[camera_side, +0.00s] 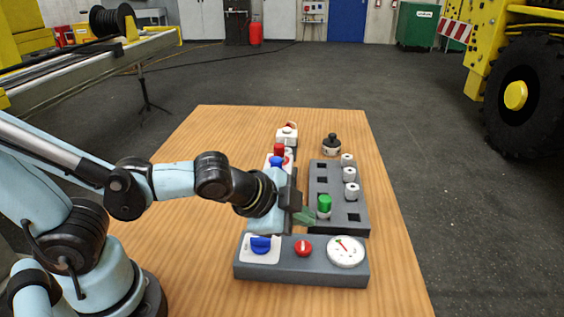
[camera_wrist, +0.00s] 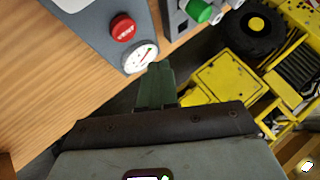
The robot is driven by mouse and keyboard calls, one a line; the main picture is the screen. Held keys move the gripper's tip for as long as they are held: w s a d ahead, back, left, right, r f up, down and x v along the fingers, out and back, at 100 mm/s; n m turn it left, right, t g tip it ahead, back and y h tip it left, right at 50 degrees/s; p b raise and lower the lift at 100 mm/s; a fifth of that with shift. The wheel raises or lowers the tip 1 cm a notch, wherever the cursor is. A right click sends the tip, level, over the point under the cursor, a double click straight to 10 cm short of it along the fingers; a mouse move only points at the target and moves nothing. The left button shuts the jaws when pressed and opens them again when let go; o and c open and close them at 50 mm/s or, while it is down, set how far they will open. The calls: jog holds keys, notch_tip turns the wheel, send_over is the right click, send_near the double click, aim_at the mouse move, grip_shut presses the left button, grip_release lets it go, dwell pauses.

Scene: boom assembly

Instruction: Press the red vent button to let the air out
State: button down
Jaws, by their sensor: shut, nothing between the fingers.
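The red vent button (camera_side: 303,247) sits on top of the grey control box (camera_side: 290,277), between a blue knob (camera_side: 261,244) and a round white gauge (camera_side: 345,251). My gripper (camera_side: 305,217) is shut and empty. In the side view its green fingertips appear just behind the box, near the button but not touching it. In the wrist view my gripper's fingers (camera_wrist: 158,72) appear close below the gauge.
Behind the box stands a grey block (camera_side: 352,218) with a green-capped part (camera_side: 324,205) and several white-grey cylinders, close to my fingers' right. A red-topped part (camera_side: 279,150) and a black-topped part (camera_side: 331,143) stand farther back. The table's left side (camera_side: 190,240) is mostly clear.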

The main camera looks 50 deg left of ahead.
aim_at(300, 248)
jog(key=shift+f, duration=1.85)
jog(key=shift+f, duration=0.1)
dwell(0.8)
jog(key=shift+f, duration=0.35)
jog(key=shift+f, duration=0.45)
dwell(0.7)
jog(key=shift+r, duration=0.9)
jog(key=shift+r, duration=2.5)
